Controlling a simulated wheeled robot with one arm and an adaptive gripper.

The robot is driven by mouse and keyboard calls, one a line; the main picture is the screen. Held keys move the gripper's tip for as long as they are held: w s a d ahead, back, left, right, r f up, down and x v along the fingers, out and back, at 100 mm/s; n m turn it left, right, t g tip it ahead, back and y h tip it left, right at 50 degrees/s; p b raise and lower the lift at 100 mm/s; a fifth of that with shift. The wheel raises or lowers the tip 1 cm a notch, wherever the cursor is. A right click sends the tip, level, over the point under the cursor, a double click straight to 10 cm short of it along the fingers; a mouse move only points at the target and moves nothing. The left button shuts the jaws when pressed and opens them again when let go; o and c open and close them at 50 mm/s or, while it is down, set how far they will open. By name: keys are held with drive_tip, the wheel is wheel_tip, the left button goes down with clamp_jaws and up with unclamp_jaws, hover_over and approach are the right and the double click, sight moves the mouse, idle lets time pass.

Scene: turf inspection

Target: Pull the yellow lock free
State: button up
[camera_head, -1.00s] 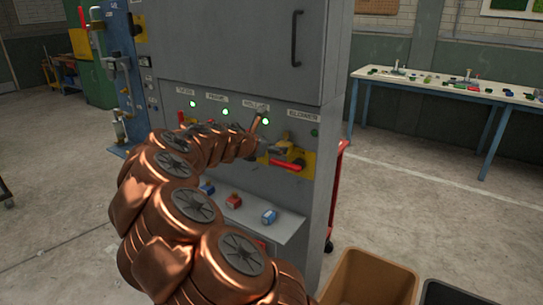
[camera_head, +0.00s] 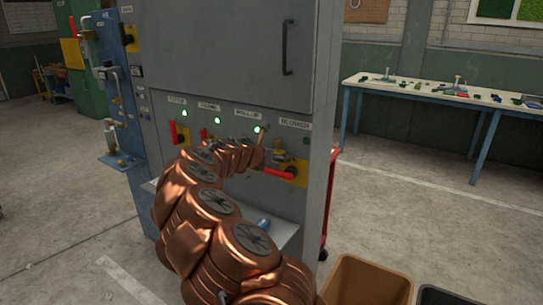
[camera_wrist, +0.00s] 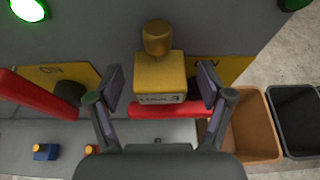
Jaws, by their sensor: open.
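The yellow lock (camera_wrist: 158,72) is a boxy body with a pale printed label on its lower front and a gold knob (camera_wrist: 157,38) above it. It sits in front of a yellow plate on the grey cabinet, just above a red handle (camera_wrist: 165,111). My gripper (camera_wrist: 160,84) is open, with one finger on each side of the lock. Small gaps seem to show between the pads and the lock; contact cannot be told. In the head view my gripper (camera_head: 262,156) is at the right-hand switch, where the lock is small and partly hidden, above the red handle (camera_head: 279,175).
Another red handle (camera_wrist: 38,95) on a plate marked ON is left of the lock. A shelf (camera_head: 285,232) juts out below, with a blue block (camera_wrist: 45,151) on it. A brown bin (camera_head: 366,282) and a dark bin stand on the floor at right.

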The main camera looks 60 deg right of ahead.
drive_tip(key=shift+d+f, duration=0.1)
drive_tip(key=shift+d, duration=0.15)
drive_tip(key=c, duration=1.3)
drive_tip(key=o, duration=0.7)
drive_tip(key=c, duration=0.6)
drive_tip(key=shift+a, duration=0.4)
drive_tip(key=shift+c, duration=0.2)
drive_tip(key=shift+s+a+p, duration=0.1)
drive_tip(key=shift+a+p, duration=0.5)
drive_tip(key=shift+a, duration=0.95)
drive_tip(key=shift+s+a+p, duration=0.1)
drive_tip(key=shift+a+p, duration=0.35)
drive_tip(key=shift+a, duration=2.05)
